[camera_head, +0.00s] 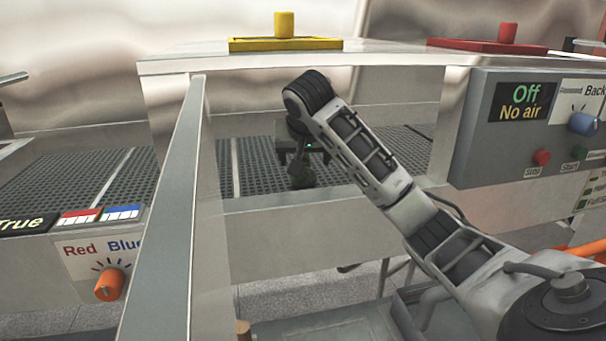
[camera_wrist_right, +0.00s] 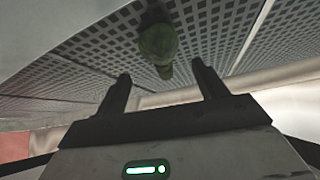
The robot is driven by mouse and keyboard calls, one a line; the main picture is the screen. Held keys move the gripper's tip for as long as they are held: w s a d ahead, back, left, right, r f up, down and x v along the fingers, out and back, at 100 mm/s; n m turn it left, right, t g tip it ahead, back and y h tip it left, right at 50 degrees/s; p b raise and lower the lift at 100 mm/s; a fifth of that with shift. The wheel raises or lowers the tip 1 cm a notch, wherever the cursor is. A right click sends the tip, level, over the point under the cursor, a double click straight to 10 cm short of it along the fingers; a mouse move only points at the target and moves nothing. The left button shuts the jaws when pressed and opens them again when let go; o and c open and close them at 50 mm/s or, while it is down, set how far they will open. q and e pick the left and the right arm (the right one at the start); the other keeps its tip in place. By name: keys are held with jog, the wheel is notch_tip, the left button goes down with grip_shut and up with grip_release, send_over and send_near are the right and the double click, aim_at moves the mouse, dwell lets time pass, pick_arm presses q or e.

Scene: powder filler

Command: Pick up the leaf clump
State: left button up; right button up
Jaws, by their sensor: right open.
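The leaf clump shows in the right wrist view as a rounded dark green lump (camera_wrist_right: 158,45) on the perforated grey belt, just beyond the fingertips and roughly centred between them. In the head view it is a small dark green shape (camera_head: 303,177) under my right gripper, partly hidden by it. My right gripper (camera_head: 304,158) reaches into the opening of the machine, above the belt. In the right wrist view its two fingers (camera_wrist_right: 160,85) stand apart with nothing between them. My left gripper is not in view.
The perforated belt (camera_head: 377,155) runs under the machine's metal frame. A front rail (camera_head: 290,230) and an upright post (camera_head: 165,215) stand close to my arm. A grey control box (camera_head: 475,130) is at right, an orange knob (camera_head: 109,284) at left. Yellow (camera_head: 285,44) and red (camera_head: 485,46) lids sit on top.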

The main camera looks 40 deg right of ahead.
jog(key=shift+w+d+r, duration=0.1)
jog(key=shift+w+d, duration=0.55)
jog(key=shift+w, duration=0.15)
jog(key=p+x, duration=0.1)
jog(key=x, duration=0.4)
jog(key=c, duration=1.1)
